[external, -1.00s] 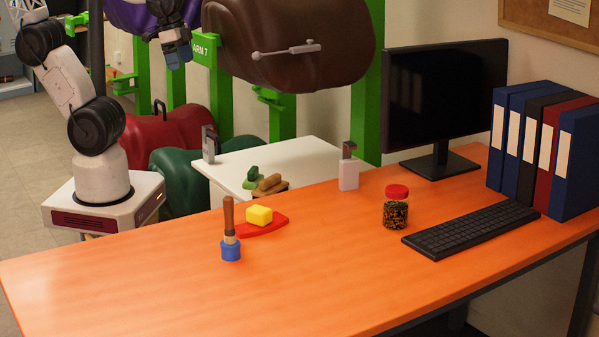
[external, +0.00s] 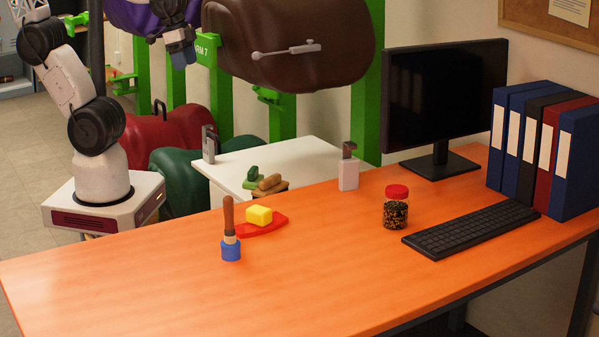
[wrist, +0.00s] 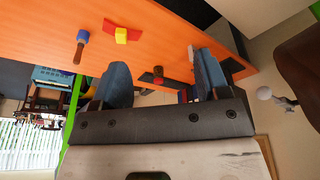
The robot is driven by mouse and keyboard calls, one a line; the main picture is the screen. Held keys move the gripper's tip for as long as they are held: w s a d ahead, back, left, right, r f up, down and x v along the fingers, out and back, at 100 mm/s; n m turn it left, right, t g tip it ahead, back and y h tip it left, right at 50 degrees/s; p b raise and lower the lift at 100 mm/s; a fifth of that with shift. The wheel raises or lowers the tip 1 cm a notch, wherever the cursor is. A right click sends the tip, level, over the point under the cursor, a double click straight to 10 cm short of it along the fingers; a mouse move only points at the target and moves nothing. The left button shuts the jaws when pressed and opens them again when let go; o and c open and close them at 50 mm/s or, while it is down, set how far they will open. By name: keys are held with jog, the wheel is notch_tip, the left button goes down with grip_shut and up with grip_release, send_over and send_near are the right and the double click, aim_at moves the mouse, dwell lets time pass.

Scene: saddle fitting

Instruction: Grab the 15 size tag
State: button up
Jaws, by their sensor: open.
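I can make out no tag with a legible 15. A grey upright piece (external: 209,144) stands at the left edge of the white side table; its markings are too small to read. A white block with a metal top (external: 348,172) stands near the table's right corner, also without legible marks. My gripper (external: 181,57) is high at the upper left in the external view, in front of the purple saddle form and away from both pieces. In the wrist view its blue fingers (wrist: 162,80) are apart, with nothing held between them.
The orange desk (external: 130,285) holds a brown-handled tool (external: 229,218), a yellow block (external: 259,215) on a red piece, a red-lidded jar (external: 396,210), a keyboard (external: 470,230), a monitor and binders. Green posts and a brown saddle (external: 290,45) stand behind. The desk's front left is clear.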

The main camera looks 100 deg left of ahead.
jog(key=w+d+f+n+t+h, duration=0.1)
jog(key=w+f+t, duration=0.1)
jog(key=w, duration=0.6)
jog(key=w+d+f+t, duration=0.1)
jog(key=w+d+t, duration=0.1)
jog(key=w, duration=0.7)
jog(key=n+t+y, duration=0.4)
send_over(344, 144)
jog(key=s+d, duration=0.7)
jog(key=s, duration=0.1)
notch_tip(344, 144, down, 11)
jog(key=w+a+f+y, duration=0.1)
jog(key=f, duration=0.2)
jog(key=w+a+f+n+y, duration=0.1)
jog(key=w+a+f+y, duration=0.1)
jog(key=w+a+f+n+y, duration=0.1)
jog(key=f+y, duration=0.1)
jog(key=f, duration=0.1)
jog(key=shift+w+a+f, duration=0.15)
jog(key=shift+w+f, duration=0.1)
jog(key=shift+f, duration=0.1)
jog(key=shift+w, duration=0.1)
jog(key=shift+x, duration=1.2)
jog(key=shift+a+f, duration=0.1)
